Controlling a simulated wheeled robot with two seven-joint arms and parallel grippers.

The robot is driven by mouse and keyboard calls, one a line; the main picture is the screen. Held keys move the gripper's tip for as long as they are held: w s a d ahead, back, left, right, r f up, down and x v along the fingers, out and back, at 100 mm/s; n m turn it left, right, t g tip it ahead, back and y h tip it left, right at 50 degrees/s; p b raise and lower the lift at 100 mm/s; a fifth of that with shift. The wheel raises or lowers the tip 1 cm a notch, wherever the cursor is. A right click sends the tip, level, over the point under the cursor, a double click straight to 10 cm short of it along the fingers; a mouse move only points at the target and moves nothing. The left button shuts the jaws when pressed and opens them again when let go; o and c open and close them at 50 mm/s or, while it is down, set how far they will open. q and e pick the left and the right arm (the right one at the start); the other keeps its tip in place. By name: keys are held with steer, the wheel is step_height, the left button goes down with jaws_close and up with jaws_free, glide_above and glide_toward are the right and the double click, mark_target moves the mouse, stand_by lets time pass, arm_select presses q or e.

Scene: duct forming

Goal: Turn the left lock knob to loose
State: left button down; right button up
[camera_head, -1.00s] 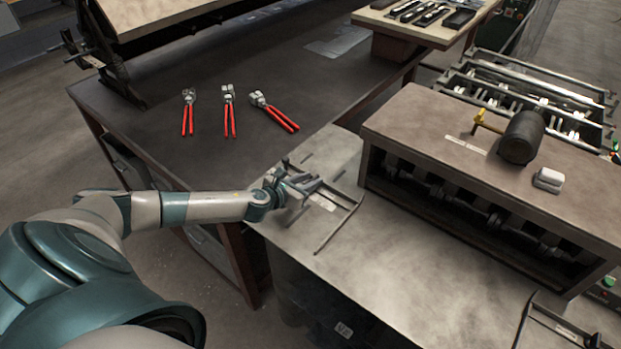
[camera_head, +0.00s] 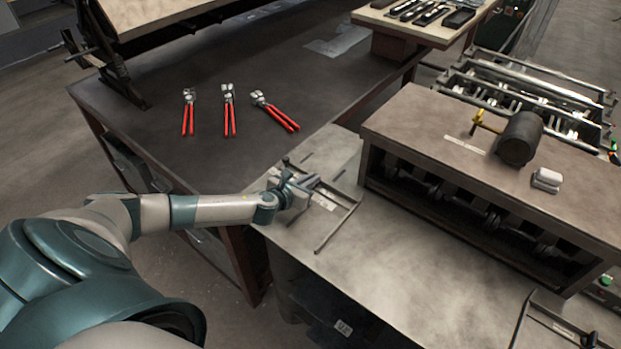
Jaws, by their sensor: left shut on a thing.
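The left lock knob (camera_head: 286,161) is a small dark knob at the upper left end of the left guide fixture (camera_head: 335,223) on the grey machine table. My left gripper (camera_head: 290,181) is at this end of the fixture, shut on the knob. The gripper covers much of the knob and its mount, so the knob's angle cannot be read. My right gripper does not show.
A second fixture (camera_head: 556,322) lies at the lower right. Several red-handled hand tools (camera_head: 229,112) lie on the dark bench. The table (camera_head: 385,270) is clear between the fixtures.

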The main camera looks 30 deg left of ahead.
arm_select(q)
steer(key=shift+y, duration=0.4)
steer(key=c, duration=1.9)
jaws_free()
steer(key=shift+o, duration=0.2)
steer(key=shift+s, duration=0.1)
steer(key=b+v, duration=0.5)
steer(key=v, duration=1.2)
steer(key=shift+r, duration=0.2)
